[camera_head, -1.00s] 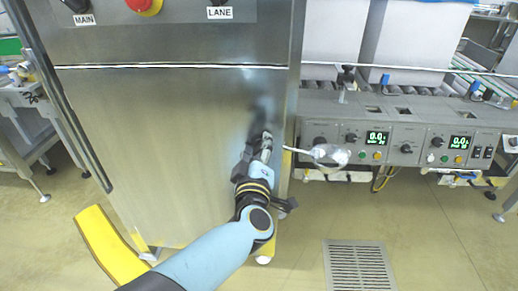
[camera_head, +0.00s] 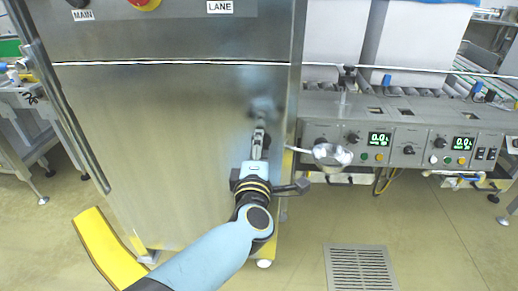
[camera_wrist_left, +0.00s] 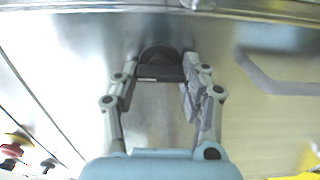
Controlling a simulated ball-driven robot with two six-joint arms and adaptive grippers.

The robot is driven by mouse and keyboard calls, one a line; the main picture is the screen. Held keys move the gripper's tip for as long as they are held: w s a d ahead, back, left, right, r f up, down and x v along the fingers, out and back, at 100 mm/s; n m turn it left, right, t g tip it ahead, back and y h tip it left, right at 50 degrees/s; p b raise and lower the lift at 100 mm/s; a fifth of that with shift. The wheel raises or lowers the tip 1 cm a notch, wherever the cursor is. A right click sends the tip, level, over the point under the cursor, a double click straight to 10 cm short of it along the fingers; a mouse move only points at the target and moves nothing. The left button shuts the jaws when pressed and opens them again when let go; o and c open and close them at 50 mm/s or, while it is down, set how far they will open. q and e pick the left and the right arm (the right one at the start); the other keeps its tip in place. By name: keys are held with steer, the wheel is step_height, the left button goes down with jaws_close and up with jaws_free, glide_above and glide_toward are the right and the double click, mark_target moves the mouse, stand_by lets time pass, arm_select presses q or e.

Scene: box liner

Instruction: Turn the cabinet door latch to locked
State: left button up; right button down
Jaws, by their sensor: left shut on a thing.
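The steel cabinet door (camera_head: 160,150) fills the left half of the head view. My left gripper (camera_head: 259,140) is at the door's right side, with its fingers pointing at the door face. In the left wrist view my left gripper (camera_wrist_left: 160,88) has its two fingers on either side of the dark latch (camera_wrist_left: 160,65), and it is shut on it. The latch shows as a dark rounded piece with a flat bar across its front. In the head view the latch is mostly hidden by the gripper, so its exact angle is hard to tell. My right gripper is out of view.
A grey control panel (camera_head: 410,145) with knobs and lit displays stands right of the cabinet. A round metal piece on a rod (camera_head: 332,155) sticks out near my left gripper. A yellow piece (camera_head: 105,245) stands at lower left. A floor grate (camera_head: 362,270) lies at lower right.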

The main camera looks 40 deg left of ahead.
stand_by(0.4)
arm_select(q)
steer(key=o, duration=1.2)
steer(key=shift+c, duration=0.2)
